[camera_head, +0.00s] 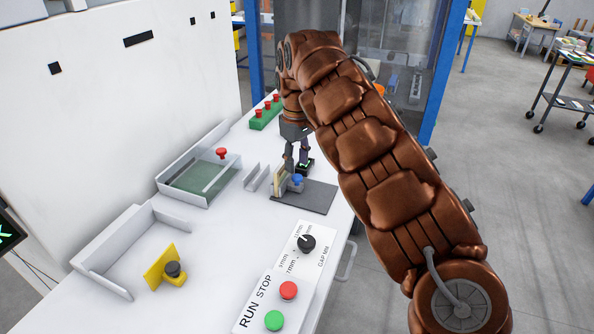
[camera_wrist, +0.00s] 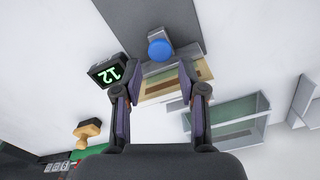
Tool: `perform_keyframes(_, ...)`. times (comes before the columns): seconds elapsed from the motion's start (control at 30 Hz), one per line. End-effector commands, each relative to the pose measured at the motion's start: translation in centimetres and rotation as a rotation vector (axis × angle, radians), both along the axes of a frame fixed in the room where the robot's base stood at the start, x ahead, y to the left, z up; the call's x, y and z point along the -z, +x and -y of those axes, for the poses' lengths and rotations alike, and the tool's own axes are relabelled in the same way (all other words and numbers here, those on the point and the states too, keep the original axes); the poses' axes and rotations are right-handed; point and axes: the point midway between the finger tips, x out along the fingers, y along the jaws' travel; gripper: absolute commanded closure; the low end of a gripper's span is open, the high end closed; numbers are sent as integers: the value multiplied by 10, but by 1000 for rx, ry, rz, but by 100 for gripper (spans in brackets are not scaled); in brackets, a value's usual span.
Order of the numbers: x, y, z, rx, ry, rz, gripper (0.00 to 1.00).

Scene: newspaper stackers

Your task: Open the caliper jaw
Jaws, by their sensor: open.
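The caliper fixture stands on a dark grey mat (camera_head: 318,198) on the white bench. Its blue knob (camera_head: 297,179) shows in the head view and again in the wrist view (camera_wrist: 160,50). Beside the knob is a beige-and-brown piece (camera_wrist: 172,90), partly hidden by my fingers. A small black display (camera_wrist: 108,73) reads 12 in green, just left of my fingers in the wrist view. My gripper (camera_wrist: 160,95) is open and empty, its two fingers spread over the fixture. In the head view my gripper (camera_head: 297,163) is just behind the knob; I cannot tell whether it touches anything.
A clear-walled tray with a green floor (camera_head: 195,178) stands left of the fixture. A control panel (camera_head: 285,260) with a black dial, red and green buttons is in front. A green box with red buttons (camera_head: 264,116) is behind. A wooden stamp-like object (camera_wrist: 88,130) is near my gripper.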

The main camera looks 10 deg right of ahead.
Motion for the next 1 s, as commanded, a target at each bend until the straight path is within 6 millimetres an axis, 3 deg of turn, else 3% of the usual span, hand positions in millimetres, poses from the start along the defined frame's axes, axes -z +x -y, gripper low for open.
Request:
perform_keyframes(0.3,35,0,2,2,-2,-1,59)
perform_keyframes(0.7,42,0,3,5,-1,-1,59)
perform_keyframes(1.0,42,-1,3,5,-1,-1,89)
